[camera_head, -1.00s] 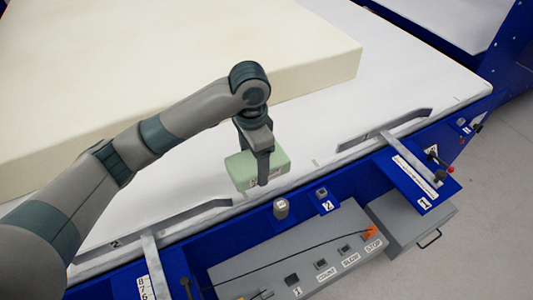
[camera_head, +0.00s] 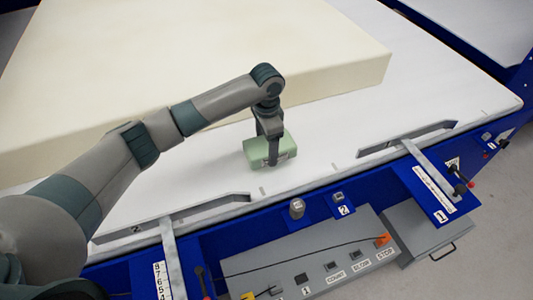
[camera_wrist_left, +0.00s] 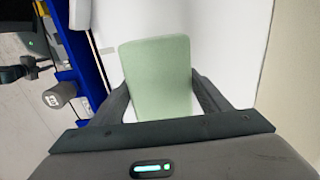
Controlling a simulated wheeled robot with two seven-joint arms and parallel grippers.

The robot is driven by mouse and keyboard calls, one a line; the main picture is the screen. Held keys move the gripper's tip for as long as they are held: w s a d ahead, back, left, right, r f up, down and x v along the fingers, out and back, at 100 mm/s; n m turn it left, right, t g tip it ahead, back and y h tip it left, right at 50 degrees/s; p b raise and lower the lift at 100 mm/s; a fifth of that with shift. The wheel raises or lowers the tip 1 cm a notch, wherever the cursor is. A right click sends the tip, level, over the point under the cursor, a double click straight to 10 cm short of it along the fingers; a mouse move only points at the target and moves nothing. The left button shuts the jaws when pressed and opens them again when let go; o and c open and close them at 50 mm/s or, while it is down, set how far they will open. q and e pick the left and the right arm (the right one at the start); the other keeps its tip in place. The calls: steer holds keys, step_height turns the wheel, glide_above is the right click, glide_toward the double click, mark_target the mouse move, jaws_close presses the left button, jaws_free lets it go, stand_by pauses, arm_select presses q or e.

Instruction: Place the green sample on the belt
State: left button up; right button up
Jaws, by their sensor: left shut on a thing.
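In the left wrist view the green sample (camera_wrist_left: 157,72) sits between the two fingers of the left gripper (camera_wrist_left: 160,98). The white belt (camera_head: 345,135) lies below the block. I cannot tell whether the block touches the belt or hangs just above it. My right gripper is not in view.
A large cream foam block (camera_head: 200,70) covers the back of the belt. Metal guide bars (camera_head: 405,140) stand along the belt's front edge. A grey control panel (camera_head: 310,255) with buttons and a cable is in front. The belt right of the sample is clear.

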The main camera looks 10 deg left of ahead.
arm_select(q)
steer(key=shift+f, duration=0.35)
step_height(320, 180, down, 3)
steer(key=shift+r+p, duration=0.1)
steer(key=shift+p, duration=0.55)
steer(key=shift+f, duration=0.25)
steer(key=o, duration=1)
steer(key=shift+f, duration=0.1)
steer(key=shift+o, duration=0.2)
